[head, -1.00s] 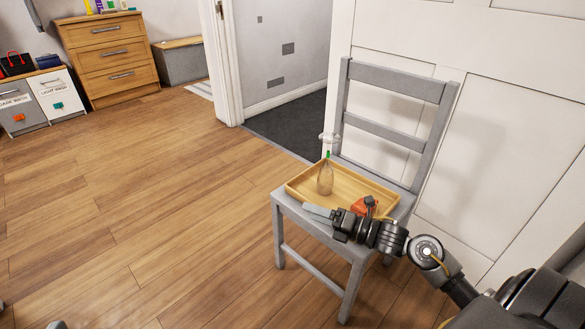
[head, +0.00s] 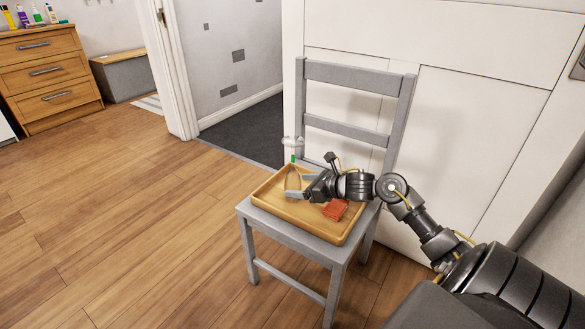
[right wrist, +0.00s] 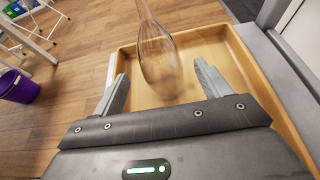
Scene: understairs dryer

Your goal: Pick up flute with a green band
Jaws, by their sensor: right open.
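The clear glass flute (head: 292,180) stands upside down in the wooden tray (head: 262,202), its bowl low and its pale foot at the top. A green band shows on its thin stem in the head view. My right gripper (head: 299,187) is open, low over the tray, with its fingers at the bowl. In the right wrist view the bowl (right wrist: 160,62) is ahead of and between the two finger tips (right wrist: 161,75); I see no grip on it. The stem and foot run out of that view. My left gripper is not in view.
The tray lies on a grey chair (head: 300,236) beside a white panelled wall. An orange-red object (head: 335,210) lies in the tray under my right arm, partly hidden. Open wooden floor is at left. A purple bin (right wrist: 18,87) shows in the right wrist view.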

